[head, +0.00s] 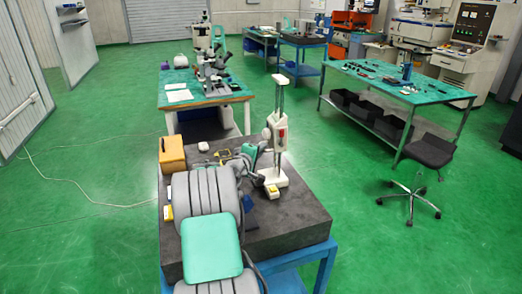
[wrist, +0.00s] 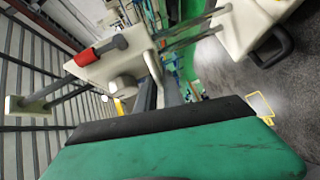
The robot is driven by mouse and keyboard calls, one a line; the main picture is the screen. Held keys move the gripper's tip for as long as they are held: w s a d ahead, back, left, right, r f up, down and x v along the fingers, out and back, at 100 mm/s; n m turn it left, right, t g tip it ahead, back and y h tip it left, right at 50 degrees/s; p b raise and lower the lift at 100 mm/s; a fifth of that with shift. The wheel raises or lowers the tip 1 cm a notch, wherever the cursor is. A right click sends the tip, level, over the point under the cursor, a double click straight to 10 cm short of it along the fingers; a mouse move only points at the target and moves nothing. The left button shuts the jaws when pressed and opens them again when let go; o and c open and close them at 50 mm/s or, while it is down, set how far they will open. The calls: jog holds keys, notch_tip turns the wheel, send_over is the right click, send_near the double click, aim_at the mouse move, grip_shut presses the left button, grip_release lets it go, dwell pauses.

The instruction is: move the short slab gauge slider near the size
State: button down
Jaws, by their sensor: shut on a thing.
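The short slab gauge stands upright on the dark stone slab (head: 305,222), with a white base (head: 272,183) and two thin upright rods. Its slider (head: 281,132) is a white block with a red mark, around mid-height on the rods. In the wrist view the slider (wrist: 120,66) fills the upper left, with a red-and-dark knob. My gripper (head: 262,149) is at the left side of the slider, shut on it. In the wrist view my gripper (wrist: 165,106) shows as a green body with a black edge; the exact contact is hidden. The scale reading is too small to tell.
A yellow-orange box (head: 172,154) stands at the slab's back left, with small items behind my arm. A green-topped bench (head: 215,98) is behind it, another bench (head: 435,92) to the right, and a chair (head: 430,150) nearby. Free floor lies right of the slab.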

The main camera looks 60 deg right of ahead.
dwell(0.7)
notch_tip(320, 180, down, 4)
jog(key=b, duration=0.3)
jog(key=shift+r, duration=0.2)
jog(key=c, duration=1.5)
grip_release()
jog(key=shift+r, duration=0.1)
jog(key=a+r+b, duration=0.1)
jog(key=a+b, duration=0.1)
jog(key=a, duration=0.5)
jog(key=shift+a, duration=0.35)
jog(key=shift+r, duration=0.1)
